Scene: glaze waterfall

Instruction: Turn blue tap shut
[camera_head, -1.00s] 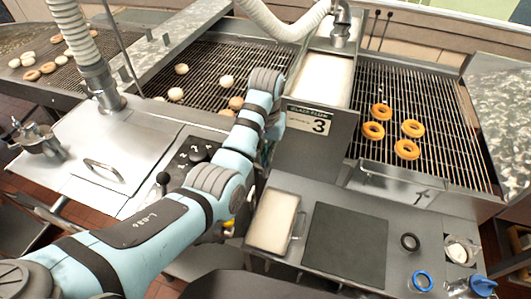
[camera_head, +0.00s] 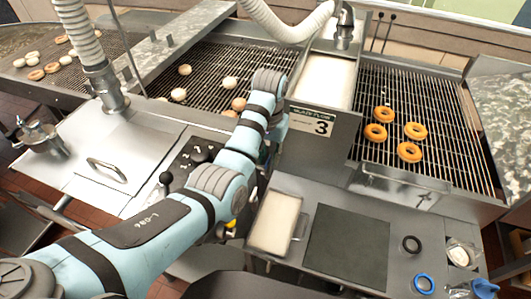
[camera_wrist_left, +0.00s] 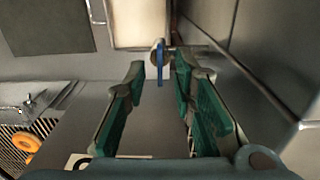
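The blue tap handle (camera_wrist_left: 159,62) shows in the left wrist view as a narrow upright blue lever on a round metal fitting, below a pale tray. My left gripper (camera_wrist_left: 160,72) has two green-padded fingers, spread apart on either side of the handle. A gap shows on both sides, and I see no clear contact. My right gripper is in neither view.
A pale tray (camera_head: 273,222) and a dark mat (camera_head: 347,247) lie on the front counter. A black ring (camera_head: 411,244) and a blue ring (camera_head: 424,283) are at the right. Orange doughnuts (camera_head: 409,151) rest on the right rack.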

